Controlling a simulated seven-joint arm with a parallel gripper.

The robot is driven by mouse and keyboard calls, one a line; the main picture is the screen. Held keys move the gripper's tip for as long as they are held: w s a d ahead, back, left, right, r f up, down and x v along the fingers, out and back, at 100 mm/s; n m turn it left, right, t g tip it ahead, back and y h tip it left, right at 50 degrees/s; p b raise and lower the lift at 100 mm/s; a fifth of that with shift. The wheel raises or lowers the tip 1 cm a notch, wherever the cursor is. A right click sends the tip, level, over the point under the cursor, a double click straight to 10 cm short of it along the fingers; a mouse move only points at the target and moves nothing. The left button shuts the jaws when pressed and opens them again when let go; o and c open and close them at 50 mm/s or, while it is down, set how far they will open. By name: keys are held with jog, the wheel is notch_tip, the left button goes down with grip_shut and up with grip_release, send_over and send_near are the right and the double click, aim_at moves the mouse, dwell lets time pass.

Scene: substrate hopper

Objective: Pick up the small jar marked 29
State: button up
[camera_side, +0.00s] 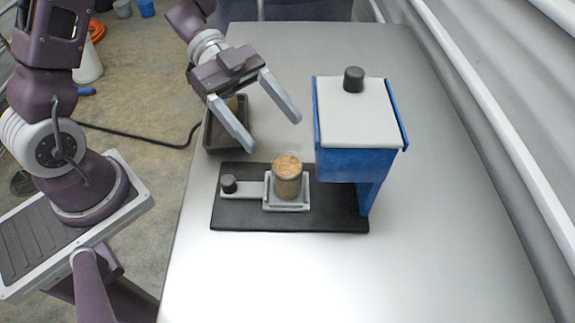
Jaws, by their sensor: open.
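A small jar (287,180) with brown, grainy contents stands upright in a light grey square holder (268,205) on a black base plate (340,218). No number can be read on the jar from this side view. My gripper (274,133) is open and empty. Its two grey fingers point down and to the right, above and behind the jar, apart from it.
A blue hopper (355,165) with a white lid and dark knob stands on the right of the base plate. A dark knob (228,184) sits on a slide left of the holder. A dark tray (212,132) lies under my gripper. The metal table (455,250) is clear in front and right.

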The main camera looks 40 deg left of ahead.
aim_at(277, 156)
notch_tip(277, 156, down, 6)
jog(key=shift+d, duration=0.15)
jog(key=x, duration=0.4)
jog(key=shift+d+f, duration=0.1)
jog(key=shift+d, duration=0.2)
grip_shut()
